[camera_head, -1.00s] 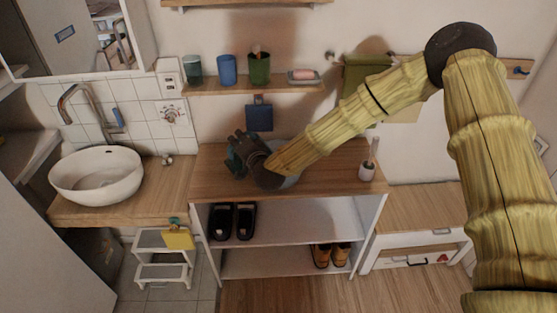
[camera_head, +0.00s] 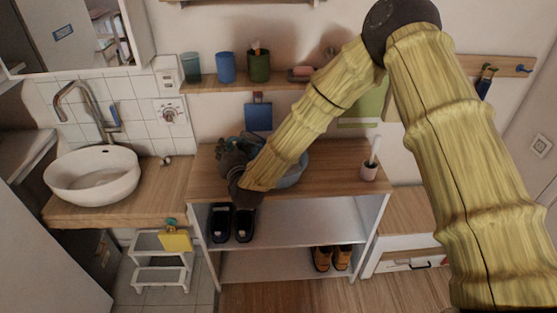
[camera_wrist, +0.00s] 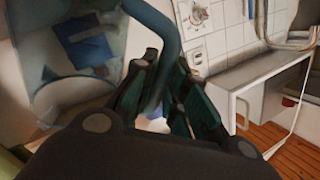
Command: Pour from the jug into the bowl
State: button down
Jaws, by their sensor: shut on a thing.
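The jug (camera_wrist: 60,85) fills the left of the wrist view. Its body looks pale and see-through, and its blue-grey handle (camera_wrist: 168,35) curves down between my fingers. My gripper (camera_wrist: 165,100) is shut on that handle. In the head view my gripper (camera_head: 236,152) is above the left part of the wooden shelf top, and the jug cannot be clearly told apart there. The blue-grey bowl (camera_head: 292,176) stands on the shelf top to the right of my gripper, partly hidden behind my forearm. The jug's contents cannot be made out.
The shelf unit (camera_head: 335,185) holds shoes below, and a pink-beige brush holder (camera_head: 369,171) stands at its right end. A wall shelf (camera_head: 205,87) with cups is behind. A white basin (camera_head: 92,174) is at left. A blue item (camera_head: 258,117) hangs on the wall.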

jog(key=shift+s+a+f+n+b, duration=0.25)
jog(key=shift+a+f+n+b, duration=0.2)
jog(key=shift+f, duration=0.25)
jog(key=shift+s+a+f+n+t+b, duration=0.3)
jog(key=shift+s+a+f+n+b, duration=0.15)
jog(key=shift+a+f+n+b, duration=0.35)
notch_tip(320, 180, down, 8)
jog(key=s+a+n+b, duration=0.1)
jog(key=a+n+b, duration=0.1)
jog(key=n+b, duration=0.2)
jog(key=shift+t+b, duration=0.4)
jog(key=shift+b, duration=0.65)
jog(key=shift+s, duration=0.15)
